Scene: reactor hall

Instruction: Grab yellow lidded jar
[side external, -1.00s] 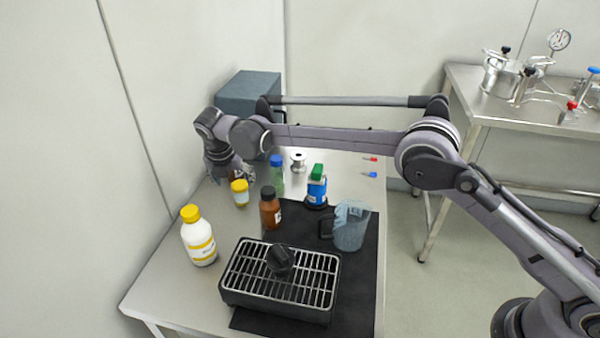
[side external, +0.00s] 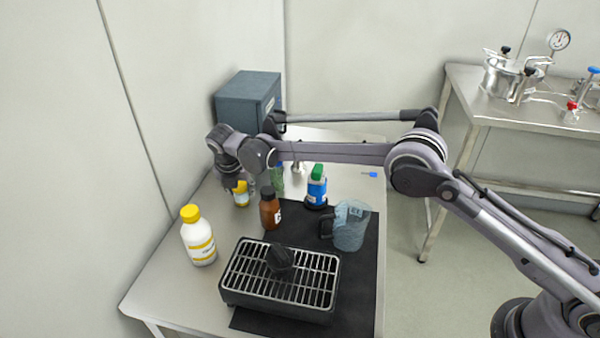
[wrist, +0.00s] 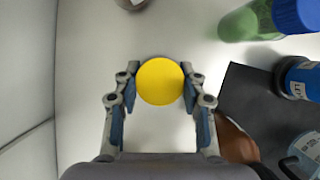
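The yellow lidded jar (side external: 241,199) is a small container standing on the steel table near its left edge, partly hidden by my gripper in the side view. In the wrist view its round yellow lid (wrist: 160,82) is seen from above, between my fingertips. My gripper (wrist: 161,76) is open and points down at the jar, with one finger on each side of the lid. The right finger is very close to the lid, and a small gap shows at the left one. I cannot tell whether either touches. The jar's body is hidden under the lid in the wrist view.
A white bottle (side external: 198,240) stands in front. A grill (side external: 280,285) and pitcher (side external: 351,228) are on the black mat. A grey box (side external: 246,98) is behind.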

